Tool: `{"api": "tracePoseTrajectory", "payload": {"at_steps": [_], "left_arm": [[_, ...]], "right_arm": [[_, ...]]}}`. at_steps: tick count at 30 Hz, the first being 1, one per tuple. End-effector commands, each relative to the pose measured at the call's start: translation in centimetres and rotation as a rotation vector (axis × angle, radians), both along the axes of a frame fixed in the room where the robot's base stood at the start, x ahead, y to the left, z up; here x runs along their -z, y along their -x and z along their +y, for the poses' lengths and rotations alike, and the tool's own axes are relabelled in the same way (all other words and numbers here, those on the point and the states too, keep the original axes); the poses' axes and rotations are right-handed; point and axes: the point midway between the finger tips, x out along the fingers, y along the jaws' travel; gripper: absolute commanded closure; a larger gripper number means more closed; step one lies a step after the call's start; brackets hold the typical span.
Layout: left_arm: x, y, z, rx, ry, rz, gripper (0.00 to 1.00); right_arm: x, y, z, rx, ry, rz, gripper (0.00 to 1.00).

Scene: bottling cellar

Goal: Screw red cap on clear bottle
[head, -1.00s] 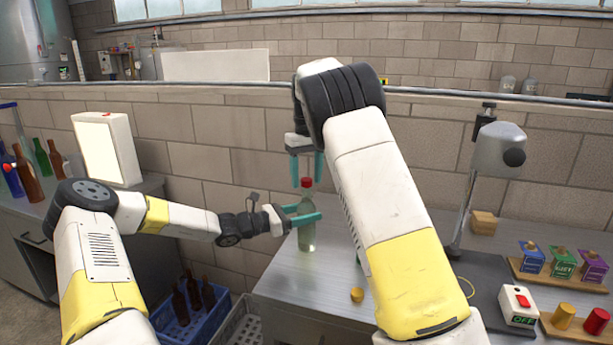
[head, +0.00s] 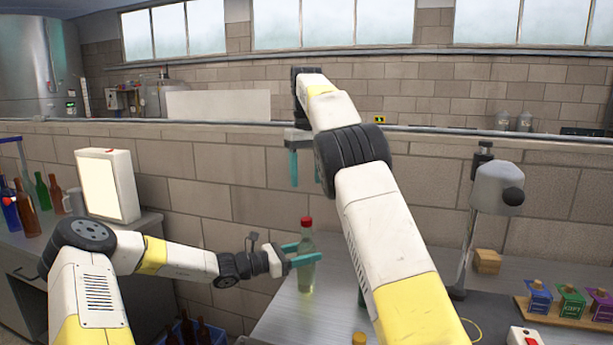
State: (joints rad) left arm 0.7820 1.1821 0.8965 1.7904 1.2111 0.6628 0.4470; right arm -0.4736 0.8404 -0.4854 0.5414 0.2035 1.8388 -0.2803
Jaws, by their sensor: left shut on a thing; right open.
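The clear bottle (head: 306,268) stands upright at the left part of the metal bench, with the red cap (head: 306,222) on its top. I cannot tell how tightly the cap sits. My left gripper (head: 303,255) is shut around the bottle's upper body from the left. My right gripper (head: 305,168) is above the cap, clear of it, with its two teal fingers pointing down, open and empty. Part of its far finger is hidden behind my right arm.
A yellow cap (head: 359,339) lies on the bench (head: 285,325) at the front. A grey capping press (head: 497,190), a wooden block (head: 487,261) and a rack of coloured boxes (head: 560,312) are on the right. Several bottles (head: 42,190) and a light panel (head: 104,185) stand on the left counter.

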Motion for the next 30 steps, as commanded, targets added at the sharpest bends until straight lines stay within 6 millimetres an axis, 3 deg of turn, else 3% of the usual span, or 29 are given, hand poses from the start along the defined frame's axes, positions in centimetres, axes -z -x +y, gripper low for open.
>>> {"api": "tracePoseTrajectory", "payload": {"at_steps": [7,8,12,22,30], "left_arm": [[0.0,0.0,0.0,0.0,0.0,0.0,1.0],[0.0,0.0,0.0,0.0,0.0,0.0,0.45],[0.0,0.0,0.0,0.0,0.0,0.0,0.21],[0.0,0.1,0.3,-0.001,0.0,0.0,0.21],[0.0,1.6,4.1,-0.003,-0.002,0.0,0.21]], "right_arm": [[0.0,0.0,0.0,0.0,0.0,0.0,0.45],[0.0,0.0,0.0,0.0,0.0,0.0,0.45],[0.0,0.0,0.0,0.0,0.0,0.0,0.45],[0.0,0.0,0.0,0.0,0.0,0.0,0.45],[0.0,0.0,0.0,0.0,0.0,0.0,0.45]]}}
